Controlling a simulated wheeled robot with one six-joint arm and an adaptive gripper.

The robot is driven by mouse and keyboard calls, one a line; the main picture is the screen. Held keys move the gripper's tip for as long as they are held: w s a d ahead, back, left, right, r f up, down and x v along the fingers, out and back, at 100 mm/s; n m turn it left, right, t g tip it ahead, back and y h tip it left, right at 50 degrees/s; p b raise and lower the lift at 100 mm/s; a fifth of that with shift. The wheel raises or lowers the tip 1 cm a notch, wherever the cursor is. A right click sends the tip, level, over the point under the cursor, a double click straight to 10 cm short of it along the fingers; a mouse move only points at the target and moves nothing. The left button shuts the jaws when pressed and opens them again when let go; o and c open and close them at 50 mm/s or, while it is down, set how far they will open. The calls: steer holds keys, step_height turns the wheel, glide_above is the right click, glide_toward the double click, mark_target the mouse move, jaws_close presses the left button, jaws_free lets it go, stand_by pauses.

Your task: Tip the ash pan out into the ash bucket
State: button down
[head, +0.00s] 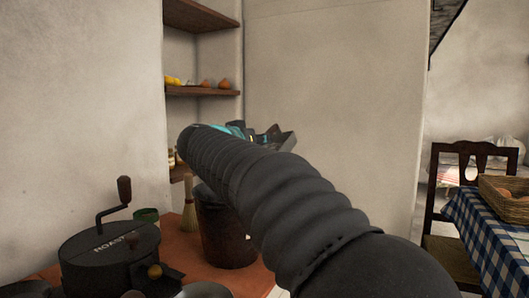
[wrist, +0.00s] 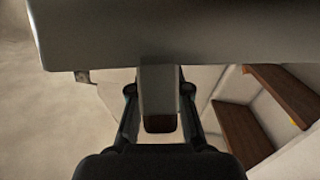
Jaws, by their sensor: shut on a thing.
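The ash pan (wrist: 180,35) is a grey metal pan that spans the top of the wrist view. Its handle runs down between the two fingers of my gripper (wrist: 159,90), which is shut on it. In the head view a dark corner of the pan (head: 284,141) shows behind my arm, above the bucket's height; the rest of it is hidden. What the pan holds cannot be seen. The ash bucket (head: 222,232) is dark and round and stands on the reddish-brown surface. My sleeved arm covers its right side and part of its top.
A black roaster (head: 108,255) with a crank stands at the lower left, near a green cup (head: 147,215) and a small broom (head: 189,215). Wooden shelves (head: 203,91) are in the wall recess behind. A table with a checked cloth (head: 490,238) and a chair (head: 470,150) are at right.

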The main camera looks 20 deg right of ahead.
steer(key=shift+a+r+n+t+h+b, duration=0.25)
steer(key=shift+a+n+t+h+b, duration=0.15)
steer(key=shift+b, duration=1.35)
steer(key=shift+s+a+r, duration=0.1)
steer(key=shift+a+r, duration=0.05)
steer(key=shift+r, duration=0.05)
steer(key=shift+s+a+r+n+t+h+b, duration=0.1)
steer(key=shift+a+r+n+t+h+b, duration=0.3)
steer(key=shift+a+n+t, duration=0.55)
steer(key=shift+s+a+r+n+t+h+b, duration=0.1)
steer(key=shift+a+r+n+t+h+b, duration=0.3)
steer(key=shift+a+n+t, duration=0.55)
steer(key=shift+s+a+r+n+t+h+b, duration=0.1)
steer(key=shift+a+r+n+t+h+b, duration=0.25)
steer(key=shift+a+n+t, duration=0.55)
steer(key=shift+d, duration=0.3)
